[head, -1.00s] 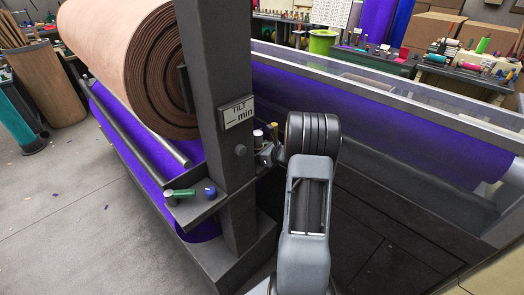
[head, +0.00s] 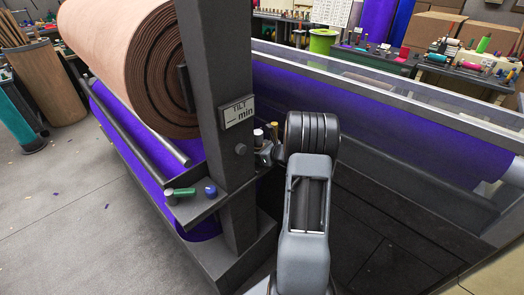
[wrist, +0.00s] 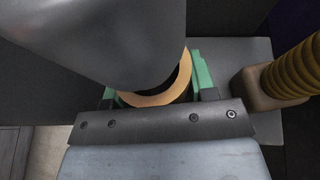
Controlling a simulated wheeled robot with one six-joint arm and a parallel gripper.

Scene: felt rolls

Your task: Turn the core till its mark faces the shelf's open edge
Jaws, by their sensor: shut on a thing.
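The core shows in the wrist view as a tan ring (wrist: 152,99). My gripper (wrist: 157,86) is shut on it, with a green-padded finger at each side. A large, smooth grey rounded form (wrist: 110,38) covers much of the ring, and I cannot tell whether it is part of the core. No mark can be made out on the visible rim. In the head view my gripper (head: 265,152) is small and partly hidden beside the dark upright post. The grey shelf surface (wrist: 245,55) shows behind the core in the wrist view; which edge is open is unclear.
A ribbed yellow-brown spool (wrist: 294,72) stands close to the right of my gripper. The dark post (head: 222,150) rises just left of the arm. A ledge (head: 195,208) on it carries a green spool (head: 181,192) and a blue knob (head: 210,191). A purple roll (head: 390,120) lies behind.

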